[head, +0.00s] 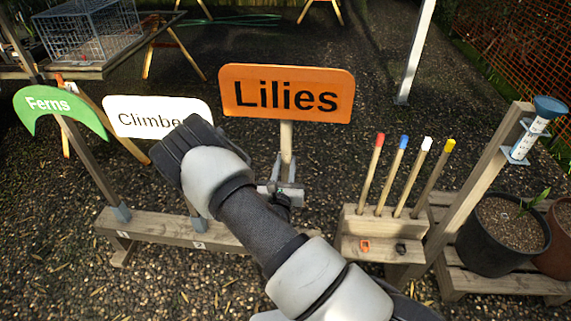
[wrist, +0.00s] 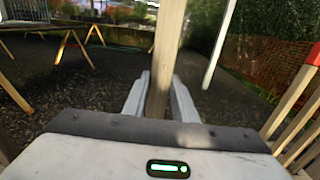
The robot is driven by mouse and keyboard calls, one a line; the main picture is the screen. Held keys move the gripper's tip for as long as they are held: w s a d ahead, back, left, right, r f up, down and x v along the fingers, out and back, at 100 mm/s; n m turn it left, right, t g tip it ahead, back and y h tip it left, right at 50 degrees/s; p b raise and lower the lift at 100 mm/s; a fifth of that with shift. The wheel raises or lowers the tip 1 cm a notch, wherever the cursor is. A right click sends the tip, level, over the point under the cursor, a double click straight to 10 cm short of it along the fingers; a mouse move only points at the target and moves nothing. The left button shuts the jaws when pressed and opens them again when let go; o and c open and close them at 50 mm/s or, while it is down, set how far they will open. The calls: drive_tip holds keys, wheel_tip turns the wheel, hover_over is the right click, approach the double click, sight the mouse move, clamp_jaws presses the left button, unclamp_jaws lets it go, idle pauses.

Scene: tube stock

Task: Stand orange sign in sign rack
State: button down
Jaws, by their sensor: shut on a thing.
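The orange sign (head: 286,93), lettered "Lilies", stands upright in the head view with its wooden stake (head: 286,140) below it. My gripper (head: 285,172) is shut on the stake, and the stake (wrist: 168,50) also rises between the fingers (wrist: 160,95) in the wrist view. The sign rack (head: 150,225) is a low wooden beam with numbered places. A green "Ferns" sign (head: 62,108) stands at its left and a white "Climbe..." sign (head: 150,118) beside that. My arm hides the rack's right part and the stake's lower end.
A wooden block (head: 370,225) with several color-tipped stakes stands right of the rack. Farther right are a post with a rain gauge (head: 525,140) and potted plants (head: 500,235). A table with a wire cage (head: 90,30) is at the back left.

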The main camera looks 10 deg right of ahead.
sight(286, 176)
drive_tip(key=shift+f+b, duration=0.9)
drive_tip(key=shift+f, duration=0.7)
drive_tip(key=shift+f+b, duration=1)
drive_tip(key=shift+f, duration=0.4)
drive_tip(key=shift+f+b, duration=0.9)
drive_tip(key=shift+f, duration=0.65)
drive_tip(key=shift+f+b, duration=0.3)
drive_tip(key=shift+f, duration=0.15)
